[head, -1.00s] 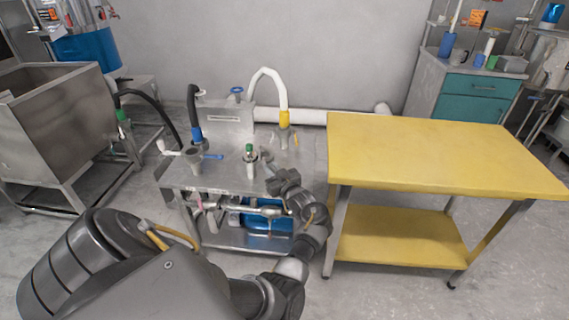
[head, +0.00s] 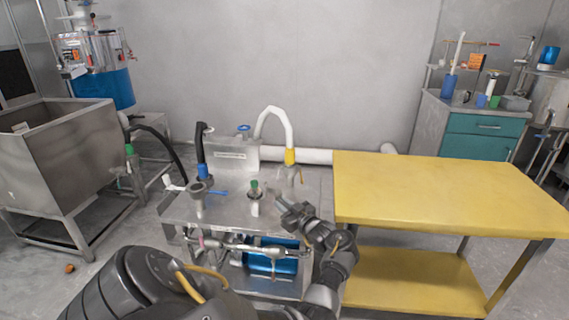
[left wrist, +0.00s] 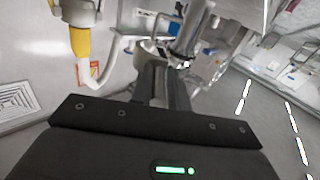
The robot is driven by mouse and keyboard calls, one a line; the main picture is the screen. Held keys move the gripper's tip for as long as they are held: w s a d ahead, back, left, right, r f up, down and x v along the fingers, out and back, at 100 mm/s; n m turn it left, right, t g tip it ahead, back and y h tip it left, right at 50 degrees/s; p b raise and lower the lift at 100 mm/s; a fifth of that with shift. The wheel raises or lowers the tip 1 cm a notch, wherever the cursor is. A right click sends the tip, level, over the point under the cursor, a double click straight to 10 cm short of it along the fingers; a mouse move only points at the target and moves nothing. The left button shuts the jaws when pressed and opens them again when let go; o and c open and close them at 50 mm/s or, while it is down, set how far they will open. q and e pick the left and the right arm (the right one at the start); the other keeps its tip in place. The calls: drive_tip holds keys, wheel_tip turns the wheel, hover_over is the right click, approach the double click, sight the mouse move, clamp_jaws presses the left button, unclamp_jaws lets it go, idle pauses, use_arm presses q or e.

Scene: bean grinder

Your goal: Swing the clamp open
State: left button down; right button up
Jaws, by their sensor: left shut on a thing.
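My left gripper (head: 280,203) reaches over the steel table just right of a green-topped metal fitting (head: 254,200). In the left wrist view, the fingers (left wrist: 165,90) are closed at a grey metal clamp part (left wrist: 190,35), beside a round metal rim. The exact contact is small and partly hidden by the fingers. How far the clamp stands open cannot be told. My right gripper is not in view.
The steel table (head: 225,215) also carries a fitting with a black hose (head: 201,150) and a white hose with yellow collar (head: 290,157). A yellow table (head: 450,195) stands close on the right, its top clear. A steel hopper (head: 70,155) stands at left.

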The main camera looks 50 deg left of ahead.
use_arm(q)
drive_tip(key=shift+w+r, duration=0.15)
drive_tip(key=shift+w, duration=0.05)
drive_tip(key=c, duration=1.5)
unclamp_jaws()
drive_tip(key=shift+o, duration=0.3)
drive_tip(key=shift+s, duration=0.1)
drive_tip(key=d, duration=1)
drive_tip(key=shift+d, duration=0.4)
